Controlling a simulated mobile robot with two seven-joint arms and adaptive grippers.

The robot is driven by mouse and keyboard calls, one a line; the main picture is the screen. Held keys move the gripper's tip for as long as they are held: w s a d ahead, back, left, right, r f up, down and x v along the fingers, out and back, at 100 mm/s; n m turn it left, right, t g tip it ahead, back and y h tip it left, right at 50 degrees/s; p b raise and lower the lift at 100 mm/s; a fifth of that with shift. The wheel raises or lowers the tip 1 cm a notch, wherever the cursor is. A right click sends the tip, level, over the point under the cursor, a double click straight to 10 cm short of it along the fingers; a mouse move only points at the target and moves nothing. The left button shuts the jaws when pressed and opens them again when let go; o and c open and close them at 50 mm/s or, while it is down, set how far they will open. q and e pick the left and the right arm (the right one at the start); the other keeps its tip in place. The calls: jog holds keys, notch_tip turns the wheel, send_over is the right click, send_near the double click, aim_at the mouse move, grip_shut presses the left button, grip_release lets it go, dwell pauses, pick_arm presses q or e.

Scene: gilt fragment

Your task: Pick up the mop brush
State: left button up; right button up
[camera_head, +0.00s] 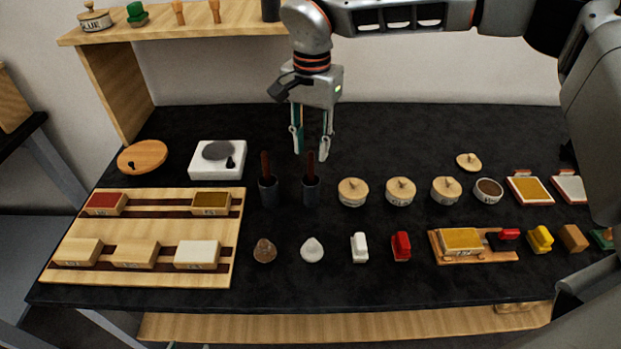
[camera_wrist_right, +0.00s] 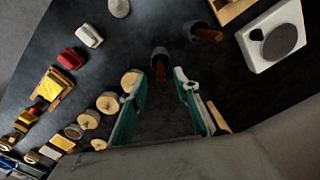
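Two dark cups stand side by side on the black table, each with a brown handle upright in it. The right brush handle (camera_head: 310,164) is in the right cup (camera_head: 311,193), and the left brush handle (camera_head: 265,164) is in the left cup (camera_head: 268,193). I cannot tell which is the mop brush; the bristles are hidden. My right gripper (camera_head: 311,154) is open and empty, pointing down just above the right handle. In the wrist view the right handle (camera_wrist_right: 161,70) shows between the parted fingertips of the gripper (camera_wrist_right: 155,74). My left gripper is out of view.
Lidded jars (camera_head: 353,192) stand right of the cups. A white scale (camera_head: 217,160) and a wooden rack (camera_head: 142,225) are on the left. A brown lump (camera_head: 264,250), a white lump (camera_head: 312,250) and small blocks (camera_head: 401,246) lie in front. A shelf (camera_head: 200,30) is behind.

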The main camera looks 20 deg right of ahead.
aim_at(311, 151)
notch_tip(311, 151, down, 4)
jog(key=shift+w+r, duration=0.15)
jog(key=shift+r, duration=0.05)
grip_shut()
jog(key=shift+r, duration=0.15)
